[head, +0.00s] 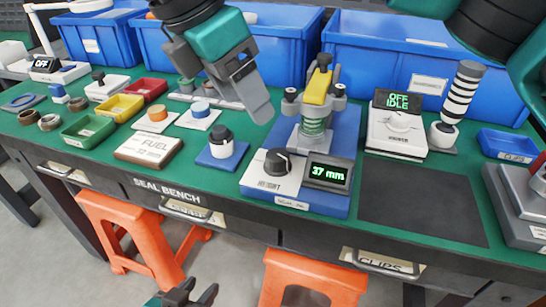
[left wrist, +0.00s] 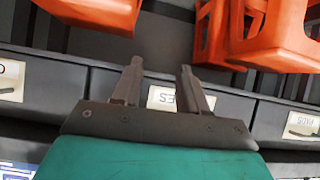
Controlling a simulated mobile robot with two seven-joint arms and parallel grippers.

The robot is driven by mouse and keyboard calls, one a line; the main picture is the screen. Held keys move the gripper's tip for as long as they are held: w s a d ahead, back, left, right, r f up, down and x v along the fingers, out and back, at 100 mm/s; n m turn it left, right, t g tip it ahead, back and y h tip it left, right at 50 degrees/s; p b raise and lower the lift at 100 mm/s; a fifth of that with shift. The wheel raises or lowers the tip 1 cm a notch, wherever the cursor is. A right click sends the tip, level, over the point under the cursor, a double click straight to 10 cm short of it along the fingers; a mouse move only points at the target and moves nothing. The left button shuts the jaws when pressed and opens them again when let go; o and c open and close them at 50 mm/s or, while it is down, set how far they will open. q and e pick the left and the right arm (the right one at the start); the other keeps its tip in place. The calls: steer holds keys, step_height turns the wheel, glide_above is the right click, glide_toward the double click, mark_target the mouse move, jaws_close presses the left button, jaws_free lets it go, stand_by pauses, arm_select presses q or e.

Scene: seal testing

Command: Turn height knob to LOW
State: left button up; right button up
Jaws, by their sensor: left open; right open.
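The height knob (head: 277,162) is black and sits on a white box at the front left of the blue seal press base (head: 322,207). Its pointer direction is too small to read surely. The green display (head: 328,174) beside it reads 37 mm. My right gripper (head: 261,112) is above the bench, behind and slightly left of the knob in the picture, apart from it and open. My left gripper (head: 189,293) is low in front of the bench, open and empty; its spread fingers also show in the left wrist view (left wrist: 159,78), facing the drawers.
The press column with a yellow lever (head: 319,86) stands behind the knob. A white unit (head: 397,133) reading OFF IDLE stands to the right. A blue-based black-topped part (head: 221,142) is left of the knob. Orange stools (head: 140,235) stand before the bench. A dark mat (head: 420,203) is bare.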

mark_target(276, 155)
steer(key=b+x, duration=0.3)
steer(key=x, duration=0.8)
arm_select(q)
steer(key=shift+w+d+f+h, duration=0.15)
steer(key=shift+d+f+h, duration=0.15)
steer(key=shift+d+f, duration=0.35)
arm_select(e)
steer(key=shift+w+d+f, duration=0.1)
steer(key=shift+d+f, duration=0.1)
steer(key=shift+f, duration=0.4)
arm_select(q)
steer(key=shift+a, duration=0.1)
steer(key=shift+a+f, duration=0.1)
steer(key=shift+f, duration=0.1)
arm_select(e)
steer(key=c, duration=1.1)
